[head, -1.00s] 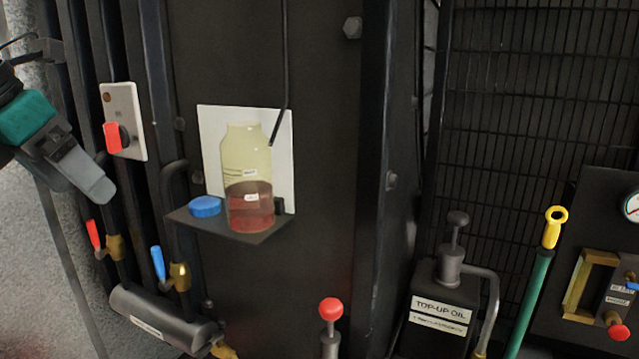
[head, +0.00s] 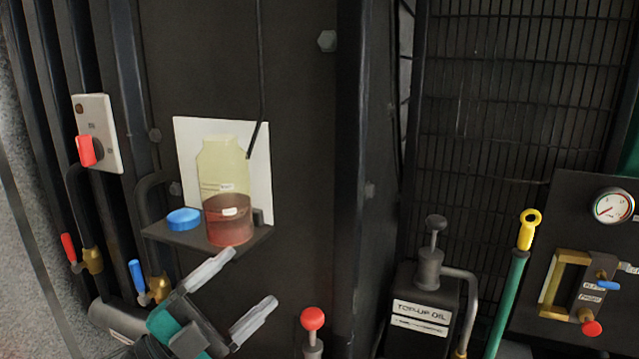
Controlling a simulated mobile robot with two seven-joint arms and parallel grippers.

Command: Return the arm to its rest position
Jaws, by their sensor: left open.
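My left gripper (head: 232,291) is at the lower left of the head view, in front of the dark panel and below the small shelf. Its two grey fingers are spread apart with nothing between them. Its teal wrist part (head: 165,324) shows at the bottom edge and hides part of the black horizontal cylinder (head: 113,316). My right gripper is not in the view.
A bottle of dark red liquid (head: 227,190) and a blue cap (head: 184,219) stand on the shelf (head: 200,238) just above the fingers. A red knob (head: 312,318) is to their right. Red (head: 68,247) and blue (head: 137,275) valve levers are to the left.

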